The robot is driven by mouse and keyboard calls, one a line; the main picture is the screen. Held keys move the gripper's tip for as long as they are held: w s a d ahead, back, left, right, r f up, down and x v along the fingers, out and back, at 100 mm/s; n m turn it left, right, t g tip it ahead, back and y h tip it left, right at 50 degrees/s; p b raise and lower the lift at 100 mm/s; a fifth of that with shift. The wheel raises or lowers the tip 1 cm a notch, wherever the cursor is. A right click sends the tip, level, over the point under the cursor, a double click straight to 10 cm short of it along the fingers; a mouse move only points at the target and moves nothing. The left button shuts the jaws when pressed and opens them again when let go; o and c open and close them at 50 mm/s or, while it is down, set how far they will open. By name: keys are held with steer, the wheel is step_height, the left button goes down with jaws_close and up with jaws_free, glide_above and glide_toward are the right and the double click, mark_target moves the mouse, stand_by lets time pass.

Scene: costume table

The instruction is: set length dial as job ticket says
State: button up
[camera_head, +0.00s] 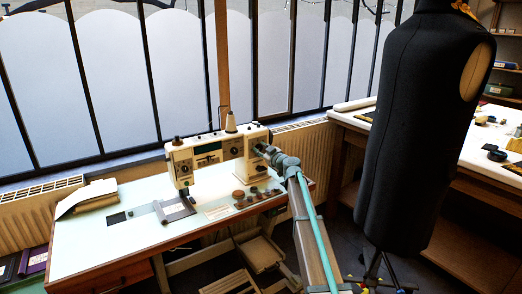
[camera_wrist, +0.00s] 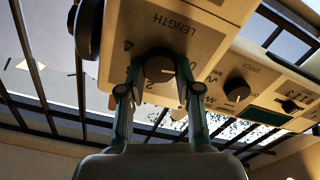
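The cream sewing machine (camera_head: 215,155) stands on the pale table. In the wrist view its face carries the word LENGTH and a dark round length dial (camera_wrist: 159,67). Numerals including 4, 2 and 0 show around the dial; its pointer is not clear. My gripper (camera_wrist: 159,75) has one finger on each side of the dial, very close to it. I cannot tell whether the fingers touch it. In the head view my gripper (camera_head: 262,149) is at the machine's right end and hides the dial. A small pale paper (camera_head: 217,212) lies before the machine; its writing is unreadable.
A stitch dial (camera_wrist: 237,90) and a green display sit beside the length dial. A dark knob (camera_wrist: 89,27) sticks out close to my gripper. Grey cloth (camera_head: 174,209) and several small round items lie on the table. A black dress form (camera_head: 415,120) stands at right.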

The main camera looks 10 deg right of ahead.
jaws_close()
